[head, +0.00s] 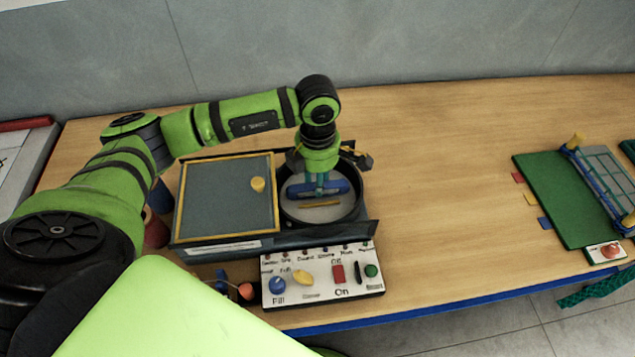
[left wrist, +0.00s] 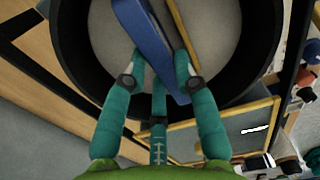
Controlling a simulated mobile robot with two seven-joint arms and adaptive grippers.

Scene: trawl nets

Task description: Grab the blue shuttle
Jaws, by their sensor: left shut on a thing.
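The blue shuttle (head: 330,189) is a long flat blue piece over the round dark tub (head: 356,214) of the machine. In the left wrist view the shuttle (left wrist: 150,40) lies between the teal fingers. My left gripper (head: 319,184) reaches down into the tub from above and is shut on the shuttle; it also shows in the left wrist view (left wrist: 160,75). The light tub floor shows beneath, with a yellowish bar (head: 319,204) on it. Whether the shuttle touches the floor cannot be told. My right gripper is not in view.
Beside the tub is a grey lid panel with a yellow frame (head: 222,238) and yellow knob. A white control panel (head: 325,292) with knobs and buttons stands in front. A green mat (head: 545,195) with a net frame lies right. The table between is clear.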

